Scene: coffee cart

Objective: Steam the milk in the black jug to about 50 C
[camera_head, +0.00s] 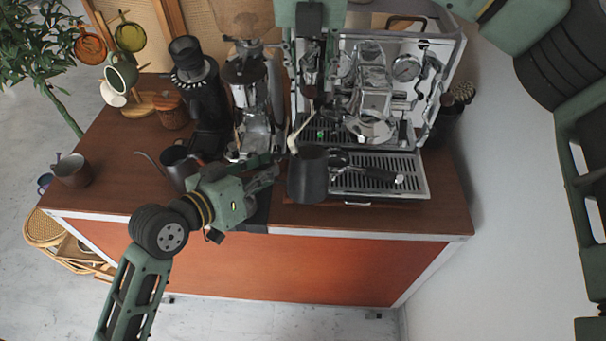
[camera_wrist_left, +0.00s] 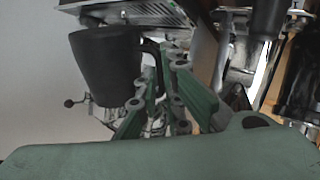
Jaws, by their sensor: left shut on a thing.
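The black jug (camera_head: 307,178) is upright at the front left of the silver espresso machine (camera_head: 372,85). My left gripper (camera_head: 270,177) is shut on its handle from the left. The left wrist view also shows the dark jug (camera_wrist_left: 104,62) beside my green fingers (camera_wrist_left: 160,92). A thin pale steam wand (camera_head: 301,130) slants down to the jug's back left rim. Whether its tip is inside cannot be told, and the milk is not visible. My right gripper (camera_head: 311,88) points down over the machine's left side; its fingertips blend with dark and metal parts.
A portafilter (camera_head: 372,173) with a black handle lies over the drip tray (camera_head: 412,187), right of the jug. A grinder (camera_head: 250,100) and a dark kettle (camera_head: 178,168) stand to the left. The wooden counter's front left is clear.

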